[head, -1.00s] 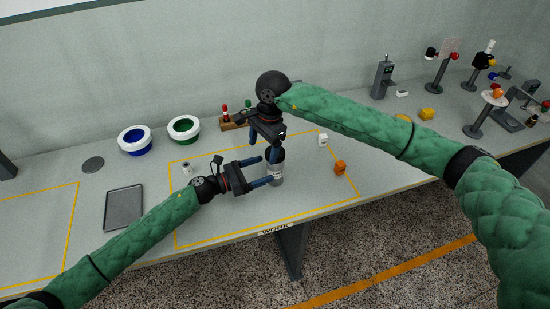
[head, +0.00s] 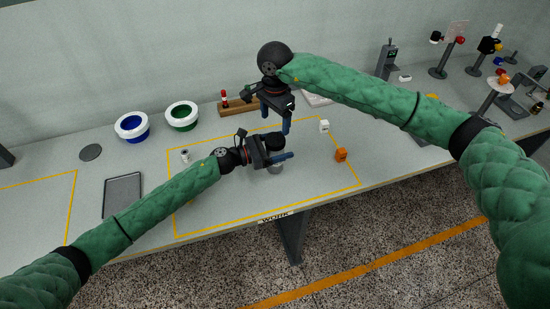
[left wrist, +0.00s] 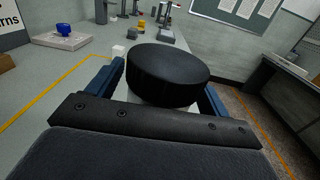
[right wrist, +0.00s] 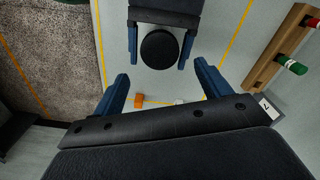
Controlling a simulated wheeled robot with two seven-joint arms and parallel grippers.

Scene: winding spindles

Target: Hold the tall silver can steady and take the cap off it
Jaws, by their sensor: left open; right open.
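The tall silver can (head: 275,169) stands in the yellow-outlined work area, its body mostly hidden behind my left gripper. Its black cap (head: 273,142) shows above the gripper and appears to sit on the can. My left gripper (head: 281,150) is open, with its fingers on either side of the can near the top. In the left wrist view the round black cap (left wrist: 168,70) fills the space between the fingers. My right gripper (head: 276,119) is open and empty, above and behind the cap. In the right wrist view the cap (right wrist: 159,48) lies beyond my right fingertips.
A white cube (head: 324,126) and an orange cube (head: 341,155) stand right of the can. A wooden rack (head: 236,106) stands behind. Blue (head: 132,127) and green (head: 182,116) bowls with white rims and a grey tray (head: 122,195) are left. The work area's front is clear.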

